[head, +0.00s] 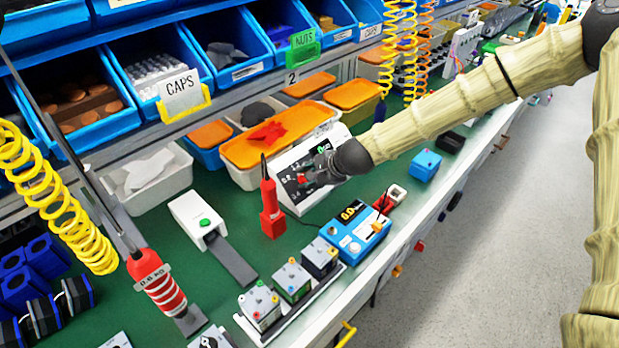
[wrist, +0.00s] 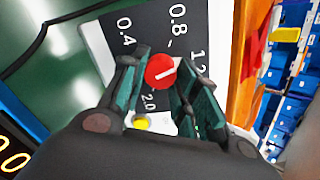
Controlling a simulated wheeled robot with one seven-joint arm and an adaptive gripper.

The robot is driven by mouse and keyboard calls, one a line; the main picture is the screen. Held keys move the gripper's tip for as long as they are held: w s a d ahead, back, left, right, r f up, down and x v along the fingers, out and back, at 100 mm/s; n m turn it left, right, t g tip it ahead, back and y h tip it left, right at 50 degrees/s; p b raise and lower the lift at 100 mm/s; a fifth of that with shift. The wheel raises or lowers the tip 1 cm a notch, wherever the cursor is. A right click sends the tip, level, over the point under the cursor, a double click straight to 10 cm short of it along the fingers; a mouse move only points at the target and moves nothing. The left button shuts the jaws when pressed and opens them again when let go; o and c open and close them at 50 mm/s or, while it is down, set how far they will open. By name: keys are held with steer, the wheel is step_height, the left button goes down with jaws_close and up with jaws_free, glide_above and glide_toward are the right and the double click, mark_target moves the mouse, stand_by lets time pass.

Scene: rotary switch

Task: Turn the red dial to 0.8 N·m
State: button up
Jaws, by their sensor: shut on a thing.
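The red dial (wrist: 161,71) sits on a dark panel (wrist: 150,30) printed with 0.4, 0.8, 2.0 and a partly hidden number starting with 1. Its short white mark slants up to the right, seemingly nearer the partly hidden number than 0.8; the exact reading is unclear. My gripper (wrist: 160,80) is shut on the dial, with one finger on each side. In the head view, my gripper (head: 322,171) is at the panel of a white sloped box (head: 338,138), and a bit of the red dial (head: 302,180) shows.
A red screwdriver (head: 271,207) stands just left of the box. A blue device with an orange digit display (head: 357,240) is in front. Orange-lidded bins (head: 275,148) are close behind. Small terminal blocks (head: 290,280) stand at the bench's front. A yellow button (wrist: 141,123) is near the fingers.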

steer(key=n, duration=0.2)
steer(key=n+b, duration=0.1)
steer(key=n, duration=0.2)
steer(key=shift+f+n, duration=0.2)
steer(key=shift+n, duration=0.1)
steer(key=n+b, duration=0.1)
steer(key=n, duration=0.3)
steer(key=shift+r+n, duration=0.15)
steer(key=shift+n, duration=0.45)
steer(key=o, duration=1)
steer(key=shift+w+a, duration=0.15)
steer(key=shift+r, duration=0.1)
steer(key=shift+s+v, duration=0.1)
steer(key=shift+v, duration=2.9)
steer(key=shift+s+v, duration=0.15)
steer(key=shift+v, duration=2.8)
steer(key=shift+a, duration=0.15)
